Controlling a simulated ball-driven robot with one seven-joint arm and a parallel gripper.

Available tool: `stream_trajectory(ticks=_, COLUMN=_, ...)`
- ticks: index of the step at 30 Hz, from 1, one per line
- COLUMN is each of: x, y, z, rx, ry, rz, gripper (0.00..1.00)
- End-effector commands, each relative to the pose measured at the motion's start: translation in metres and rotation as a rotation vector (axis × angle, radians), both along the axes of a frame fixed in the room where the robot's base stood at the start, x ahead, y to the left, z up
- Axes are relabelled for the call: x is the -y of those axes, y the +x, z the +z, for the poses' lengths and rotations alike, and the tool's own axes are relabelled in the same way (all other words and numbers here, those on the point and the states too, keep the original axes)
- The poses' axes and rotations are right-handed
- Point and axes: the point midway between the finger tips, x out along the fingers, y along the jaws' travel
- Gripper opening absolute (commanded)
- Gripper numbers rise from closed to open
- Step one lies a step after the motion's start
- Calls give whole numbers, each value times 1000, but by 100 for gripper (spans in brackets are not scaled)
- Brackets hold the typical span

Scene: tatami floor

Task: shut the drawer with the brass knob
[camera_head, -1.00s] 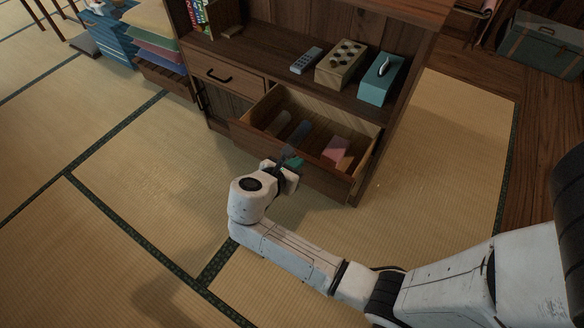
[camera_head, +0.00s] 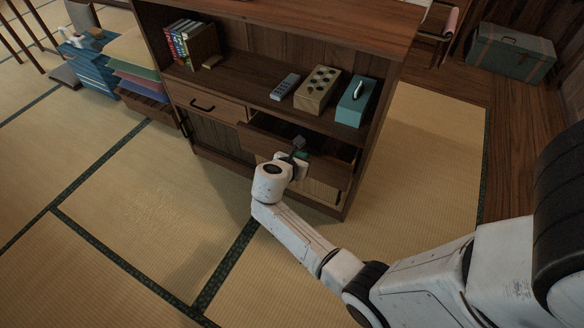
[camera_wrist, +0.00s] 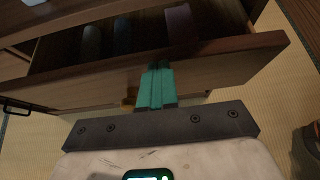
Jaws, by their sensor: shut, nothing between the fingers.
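The wooden drawer (camera_head: 262,139) stands partly open in the cabinet, below the shelf. Its front shows large in the wrist view (camera_wrist: 215,73), with the dark interior behind it. A small brass knob (camera_wrist: 128,103) shows on the front, just left of my fingers and partly hidden. My gripper (camera_head: 299,147) is shut and empty, at the middle of the drawer front. Its teal fingertips (camera_wrist: 157,72) are against or very near the front, close to its top edge; I cannot tell whether they touch.
Several objects lie inside the drawer. A remote (camera_head: 285,87), a box with holes (camera_head: 316,90) and a teal box (camera_head: 355,102) stand on the shelf above. Another drawer with a black handle (camera_head: 202,106) is shut at left. The tatami in front is clear.

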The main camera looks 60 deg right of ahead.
Motion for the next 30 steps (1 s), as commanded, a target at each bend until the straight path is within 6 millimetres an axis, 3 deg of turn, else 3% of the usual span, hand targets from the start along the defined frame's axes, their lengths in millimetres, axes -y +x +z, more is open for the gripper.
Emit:
stream_trajectory(ticks=3, x=22, y=0, z=0, rx=0, ry=2, rz=-4, gripper=0)
stream_trajectory(ticks=10, x=44, y=1, z=-1, rx=-1, ry=1, rz=-2, gripper=0)
stream_trajectory(ticks=30, x=46, y=0, z=0, rx=-3, ry=1, rz=1, gripper=0)
